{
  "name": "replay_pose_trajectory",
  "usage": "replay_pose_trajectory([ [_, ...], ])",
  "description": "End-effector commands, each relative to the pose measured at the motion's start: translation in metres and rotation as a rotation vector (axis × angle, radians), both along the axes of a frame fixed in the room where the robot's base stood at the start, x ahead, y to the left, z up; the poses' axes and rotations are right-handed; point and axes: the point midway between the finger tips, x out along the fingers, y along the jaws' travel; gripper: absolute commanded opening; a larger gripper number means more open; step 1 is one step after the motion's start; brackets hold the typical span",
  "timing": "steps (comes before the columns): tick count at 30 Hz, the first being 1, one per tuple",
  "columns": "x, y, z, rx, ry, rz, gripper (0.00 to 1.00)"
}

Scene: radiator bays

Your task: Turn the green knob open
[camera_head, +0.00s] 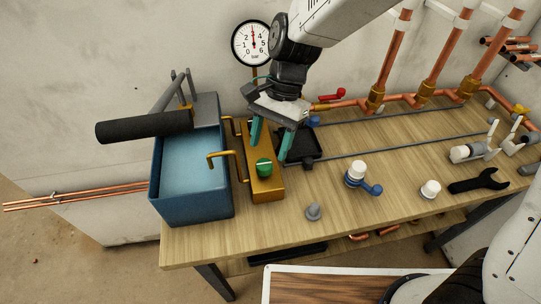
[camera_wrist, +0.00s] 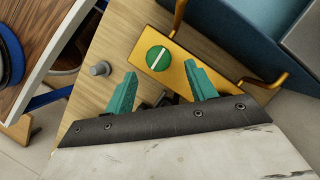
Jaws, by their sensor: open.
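The green knob (camera_head: 264,167) is a round disc on top of a brass block (camera_head: 266,190) on the workbench. In the wrist view the knob (camera_wrist: 158,59) shows a pale slot line running diagonally across its face. The brass block (camera_wrist: 205,70) reaches away to the lower right there. My gripper (camera_head: 271,139) is above the block, behind the knob as the head camera sees it. Its two teal fingers are apart with nothing between them.
A blue water tank (camera_head: 190,205) with brass spouts stands left of the block. A small grey peg (camera_head: 314,211) is in front. A white-and-blue valve (camera_head: 357,174), white cap (camera_head: 430,189) and black wrench (camera_head: 478,181) lie right. A gauge (camera_head: 253,43) and copper pipes (camera_head: 388,55) are behind.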

Motion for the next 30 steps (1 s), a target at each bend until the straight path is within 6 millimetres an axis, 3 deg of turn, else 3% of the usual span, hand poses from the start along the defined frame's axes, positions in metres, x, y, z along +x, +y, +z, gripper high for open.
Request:
replay_pose_trajectory([
  [3, -0.008, 0.004, -0.019, -0.003, 0.004, 0.003, 0.56],
  [9, -0.014, 0.008, -0.038, 0.0, 0.001, 0.003, 0.56],
  [19, -0.015, 0.008, -0.041, 0.0, 0.0, 0.001, 0.56],
  [24, -0.014, 0.007, -0.041, 0.001, 0.0, 0.0, 0.11],
  [26, -0.014, 0.007, -0.041, 0.001, 0.0, 0.0, 0.11],
  [27, -0.013, -0.006, -0.041, 0.001, -0.002, -0.007, 0.12],
  [30, -0.014, 0.002, -0.041, 0.0, 0.0, 0.001, 0.11],
])
